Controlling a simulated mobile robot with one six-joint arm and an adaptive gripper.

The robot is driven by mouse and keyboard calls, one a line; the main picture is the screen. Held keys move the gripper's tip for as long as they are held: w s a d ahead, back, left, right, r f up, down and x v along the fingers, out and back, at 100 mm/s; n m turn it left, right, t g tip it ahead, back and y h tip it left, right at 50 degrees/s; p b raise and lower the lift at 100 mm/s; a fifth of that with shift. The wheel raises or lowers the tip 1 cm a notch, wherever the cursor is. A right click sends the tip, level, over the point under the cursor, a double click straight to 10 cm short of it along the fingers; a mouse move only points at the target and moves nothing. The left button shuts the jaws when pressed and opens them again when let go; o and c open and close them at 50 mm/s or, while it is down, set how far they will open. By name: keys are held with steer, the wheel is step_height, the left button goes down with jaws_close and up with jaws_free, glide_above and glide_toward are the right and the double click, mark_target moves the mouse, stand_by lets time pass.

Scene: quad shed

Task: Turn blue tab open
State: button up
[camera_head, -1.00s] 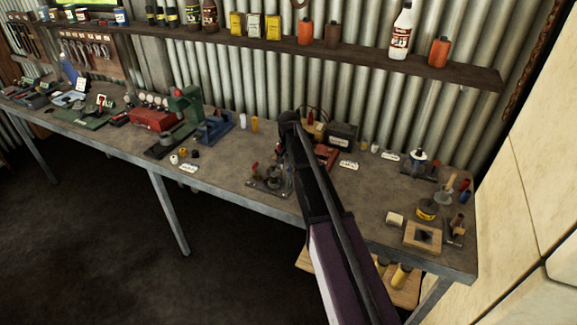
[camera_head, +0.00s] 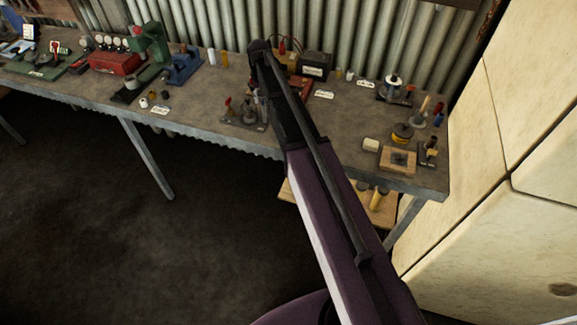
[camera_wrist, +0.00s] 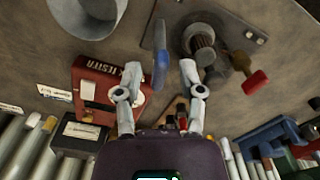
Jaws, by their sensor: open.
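The blue tab (camera_wrist: 161,70) shows in the wrist view as a thin upright piece. It lies between the two spread fingertips of my gripper (camera_wrist: 160,68), apart from both as far as I can tell. My gripper is open. A round metal fitting (camera_wrist: 200,42) with a ribbed middle is beside the tab to the right, and a red tab (camera_wrist: 257,82) sticks out beyond it. In the head view the fitting's base plate (camera_head: 236,122) and the red tab (camera_head: 228,103) show left of my arm. My arm hides the blue tab and my fingertips there.
A red tester box (camera_wrist: 105,90) lies close to the left finger in the wrist view. A dark box (camera_wrist: 78,135) and a grey cylinder (camera_wrist: 88,15) are nearby. The workbench (camera_head: 205,130) holds several tools; the corrugated wall (camera_head: 235,30) stands behind.

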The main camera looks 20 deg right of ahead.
steer(key=n, duration=0.6)
steer(key=shift+n, duration=0.3)
steer(key=n, duration=0.6)
step_height(320, 180, up, 14)
steer(key=p, duration=1.4)
steer(key=s+f+m+b, duration=0.3)
steer(key=s+f+b, duration=0.3)
steer(key=s, duration=0.4)
steer(key=s+f+m+b, duration=0.4)
steer(key=s+f+b, duration=0.2)
steer(key=s, duration=0.4)
steer(key=s+f+m+b, duration=0.3)
steer(key=s+f+b, duration=0.3)
steer(key=s, duration=0.3)
steer(key=shift+s, duration=0.4)
steer(key=shift+d, duration=0.1)
steer(key=shift+d+m, duration=0.1)
steer(key=shift+m, duration=0.2)
